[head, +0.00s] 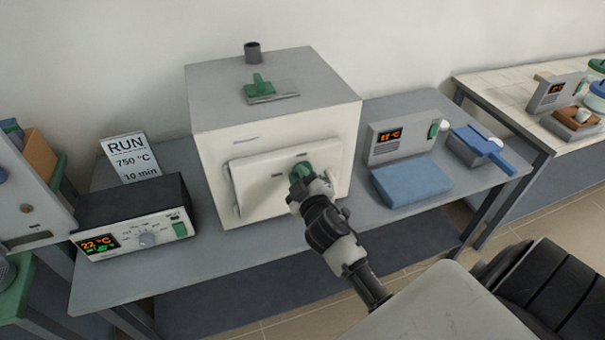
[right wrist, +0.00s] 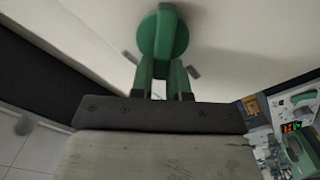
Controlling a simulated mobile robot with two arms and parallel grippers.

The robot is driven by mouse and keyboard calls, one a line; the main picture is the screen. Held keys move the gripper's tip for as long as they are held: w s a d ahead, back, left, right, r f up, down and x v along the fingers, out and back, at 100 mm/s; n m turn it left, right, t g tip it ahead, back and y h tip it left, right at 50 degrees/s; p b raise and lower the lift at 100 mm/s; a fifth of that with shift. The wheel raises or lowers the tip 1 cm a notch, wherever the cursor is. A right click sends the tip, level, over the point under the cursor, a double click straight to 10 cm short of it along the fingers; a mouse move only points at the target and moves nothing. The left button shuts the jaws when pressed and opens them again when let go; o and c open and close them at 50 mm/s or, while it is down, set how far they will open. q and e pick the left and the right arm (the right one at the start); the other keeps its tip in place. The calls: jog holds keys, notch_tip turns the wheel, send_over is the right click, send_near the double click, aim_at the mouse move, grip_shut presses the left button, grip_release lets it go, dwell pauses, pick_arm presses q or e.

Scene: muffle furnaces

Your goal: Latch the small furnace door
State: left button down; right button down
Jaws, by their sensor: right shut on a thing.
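The white box furnace (head: 222,128) stands in the middle of the grey table. Its pale door panel (head: 252,193) lies over the front opening; I cannot tell whether it is fully flush. A green latch handle (head: 302,169) sits on the right part of the door, and its round green hub shows in the right wrist view (right wrist: 163,34). My right gripper (head: 299,184) is at the handle and shut on it, with its fingers (right wrist: 163,75) pointing at the door. The fingers hide part of the handle. My left gripper is in neither view.
A controller reading 22 °C (head: 140,240) stands left of the furnace, with a RUN sign (head: 131,158) behind it. A small display unit (head: 404,140), a blue block (head: 411,182) and a blue-handled tray (head: 478,150) are to the right. A tiled bench (head: 510,85) stands farther right.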

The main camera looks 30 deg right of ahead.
jog(key=n, duration=0.3)
jog(key=f+n, duration=0.1)
jog(key=shift+w+a+n, duration=0.1)
jog(key=shift+a+n, duration=0.15)
jog(key=shift+n, duration=0.05)
jog(key=shift+a+f+n, duration=0.1)
jog(key=shift+f+n, duration=0.15)
jog(key=shift+n, duration=0.8)
jog(key=shift+f+n, duration=0.2)
jog(key=shift+n, duration=0.85)
jog(key=c, duration=1.1)
grip_release()
jog(key=b+v, duration=0.3)
jog(key=v, duration=0.7)
jog(key=shift+s, duration=0.4)
jog(key=shift+f, duration=0.1)
